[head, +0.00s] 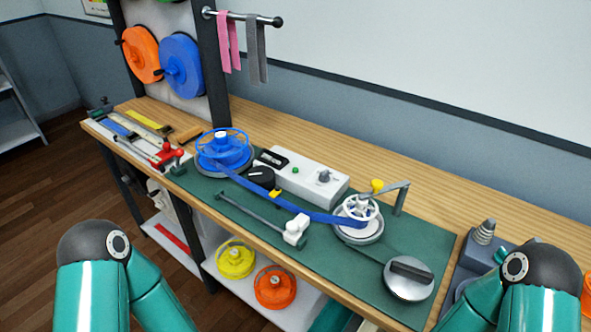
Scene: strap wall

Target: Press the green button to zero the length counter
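The small green button (295,170) sits on the top face of a light grey box (336,191) near the middle of the bench. A dark display (272,158) is on the box left of the button; its reading is too small to make out. A grey knob (324,177) is to the right of the button. Nothing covers the button. Only links of my two arms show, at the lower left and lower right; both grippers are outside the picture.
A blue strap (310,213) runs from a blue reel (223,150) past the front of the box to a white handwheel (357,208). A black round part (262,178) and a grey rail (250,212) lie in front. A yellow-knobbed lever (377,186) stands to the right.

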